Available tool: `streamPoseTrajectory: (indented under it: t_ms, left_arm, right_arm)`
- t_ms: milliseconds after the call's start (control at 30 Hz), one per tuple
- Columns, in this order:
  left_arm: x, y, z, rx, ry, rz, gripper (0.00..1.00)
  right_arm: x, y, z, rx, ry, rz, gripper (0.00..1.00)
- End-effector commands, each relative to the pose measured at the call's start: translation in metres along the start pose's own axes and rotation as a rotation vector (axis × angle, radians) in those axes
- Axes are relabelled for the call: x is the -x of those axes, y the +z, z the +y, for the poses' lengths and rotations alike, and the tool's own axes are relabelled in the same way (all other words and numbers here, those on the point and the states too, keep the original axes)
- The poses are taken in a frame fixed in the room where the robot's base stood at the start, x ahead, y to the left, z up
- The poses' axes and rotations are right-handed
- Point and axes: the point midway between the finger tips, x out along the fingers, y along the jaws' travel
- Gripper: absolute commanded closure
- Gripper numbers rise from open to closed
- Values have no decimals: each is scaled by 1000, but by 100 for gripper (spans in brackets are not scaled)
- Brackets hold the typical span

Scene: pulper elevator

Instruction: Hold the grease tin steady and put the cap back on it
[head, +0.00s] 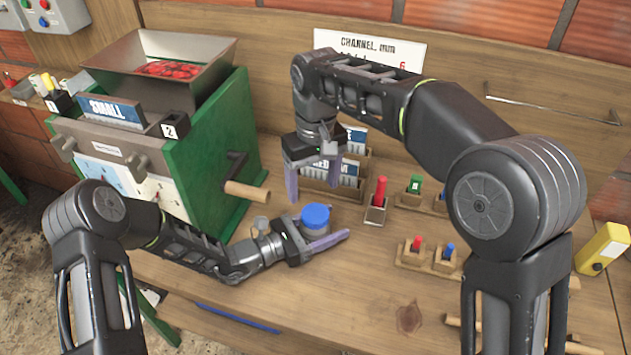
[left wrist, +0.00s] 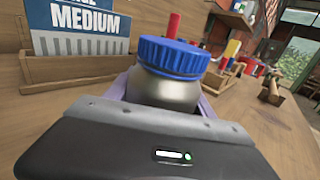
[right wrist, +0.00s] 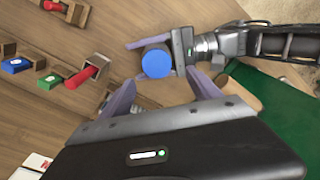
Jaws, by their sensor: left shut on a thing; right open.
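The grease tin (head: 315,231) stands on the bench in the head view, a short grey metal tin. Its blue ribbed cap (head: 316,214) sits on top and looks level with it; I cannot tell how tightly it is seated. In the left wrist view the tin body (left wrist: 162,93) is between purple fingers under the cap (left wrist: 172,58). My left gripper (head: 322,243) is shut around the tin's body. My right gripper (head: 313,184) is open and empty, pointing down above and behind the tin, apart from the cap. The cap also shows in the right wrist view (right wrist: 156,63).
The green pulper (head: 212,165) with its wooden-handled crank (head: 246,192) stands left of the tin. A wooden card holder (head: 335,188) is behind. A red-handled tool in a holder (head: 377,200) and small coloured pegs (head: 417,243) are to the right. Bench space in front is clear.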

Motion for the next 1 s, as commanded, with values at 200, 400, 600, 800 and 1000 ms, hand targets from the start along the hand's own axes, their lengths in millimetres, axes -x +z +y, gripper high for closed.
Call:
streamPoseTrajectory:
  t_ms: [200, 400, 600, 800, 1000]
  left_arm:
    - [0, 0, 0, 0, 0, 0, 100]
    - [0, 0, 0, 0, -1, 0, 100]
    - [0, 0, 0, 0, -1, 0, 100]
    - [0, 0, 0, 0, -1, 0, 100]
    - [0, 0, 0, 0, -1, 0, 100]
  right_arm:
    - [2, 2, 4, 311, 27, -13, 28]
    - [2, 2, 4, 377, 26, -16, 28]
    - [2, 2, 4, 375, 25, -16, 28]
    - [-4, 3, 4, 374, 25, -18, 28]
    - [-26, 3, 5, 373, 25, -19, 28]
